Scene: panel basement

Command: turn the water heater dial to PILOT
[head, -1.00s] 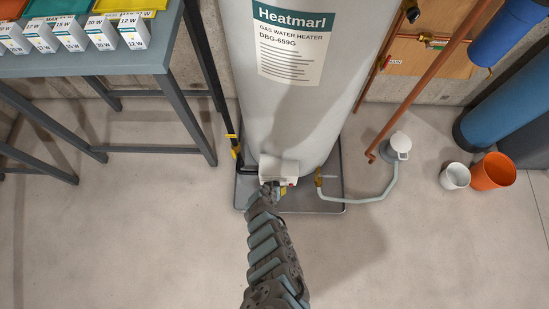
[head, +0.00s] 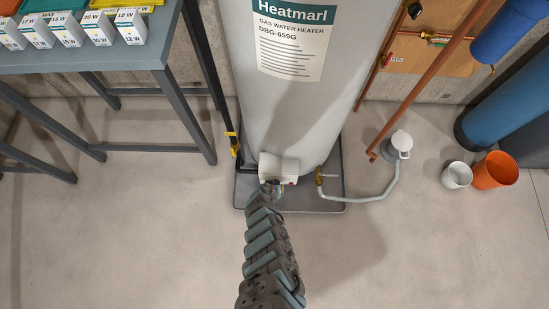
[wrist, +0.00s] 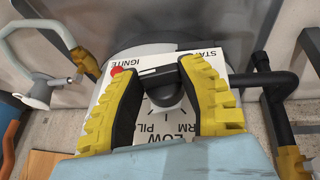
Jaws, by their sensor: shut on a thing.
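The white gas control box (head: 279,168) sits low on the front of the grey water heater (head: 290,110). The black dial (wrist: 167,97) stands between my gripper's yellow fingers. My gripper (wrist: 158,76) is shut on the dial, with one finger on each side. In the head view my gripper (head: 272,186) is small and mostly hidden by my wrist. The fingers cover part of the lettering, and I cannot tell the dial's exact setting.
A red button (wrist: 116,70) lies beside the left finger. Dark pipe (wrist: 262,80) runs close on the right in the wrist view. A brass drain valve (head: 319,176) with a pale hose is right of the box. A grey table (head: 110,62) stands left. The front floor is clear.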

